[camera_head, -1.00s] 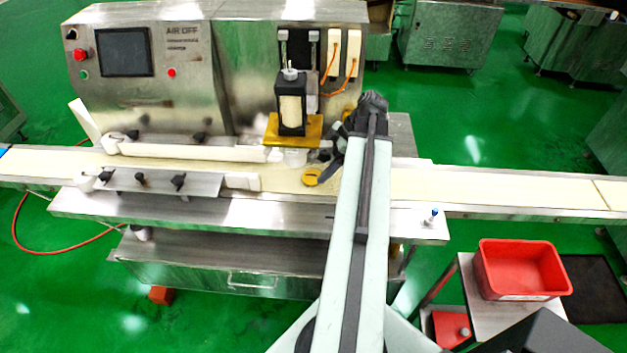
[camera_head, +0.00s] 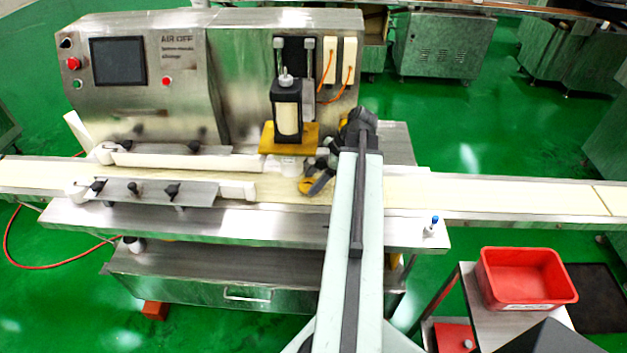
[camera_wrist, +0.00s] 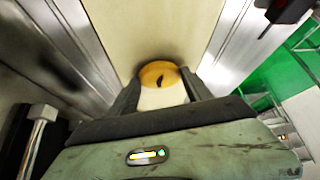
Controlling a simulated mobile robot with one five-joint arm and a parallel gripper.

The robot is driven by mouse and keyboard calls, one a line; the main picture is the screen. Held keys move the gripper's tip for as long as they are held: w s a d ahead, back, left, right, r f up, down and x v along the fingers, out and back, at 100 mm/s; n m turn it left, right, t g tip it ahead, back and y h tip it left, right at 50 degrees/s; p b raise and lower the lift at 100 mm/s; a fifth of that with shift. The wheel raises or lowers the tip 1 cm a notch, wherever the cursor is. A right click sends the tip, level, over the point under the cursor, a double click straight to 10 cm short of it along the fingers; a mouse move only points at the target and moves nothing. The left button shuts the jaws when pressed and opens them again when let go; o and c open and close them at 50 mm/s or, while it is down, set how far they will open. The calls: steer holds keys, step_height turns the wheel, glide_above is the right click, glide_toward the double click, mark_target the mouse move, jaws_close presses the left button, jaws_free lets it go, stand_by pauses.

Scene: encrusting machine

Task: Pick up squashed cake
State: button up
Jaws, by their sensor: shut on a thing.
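The squashed cake is a round, yellow-orange piece with a dark mark on top, seen in the wrist view (camera_wrist: 160,75). In the head view the cake (camera_head: 307,186) shows at the conveyor, just right of the stamping unit and partly covered by my gripper. My gripper (camera_head: 318,178) is low over the belt, shut on the cake. In the wrist view the two dark fingers of my gripper (camera_wrist: 163,92) stand on either side of the cake. I cannot tell whether the cake still touches the belt.
The pale conveyor belt (camera_head: 480,192) runs left to right. The stamping unit (camera_head: 288,110) with its yellow plate stands close to my gripper's left. White guide rails (camera_head: 185,160) lie farther left. A red bin (camera_head: 525,277) sits on a small stand at the right. The belt's right side is clear.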

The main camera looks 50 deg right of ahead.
steer(key=shift+r+p, duration=0.5)
steer(key=shift+r, duration=0.3)
steer(key=s+d, duration=0.2)
steer(key=d, duration=0.1)
steer(key=s+d, duration=0.3)
steer(key=shift+s+d+f, duration=0.15)
steer(key=shift+d+f, duration=0.05)
steer(key=shift+d, duration=0.05)
step_height(320, 180, up, 14)
steer(key=p, duration=1.3)
steer(key=shift+a+f, duration=0.2)
steer(key=shift+f, duration=0.05)
steer(key=o, duration=0.7)
steer(key=c, duration=0.4)
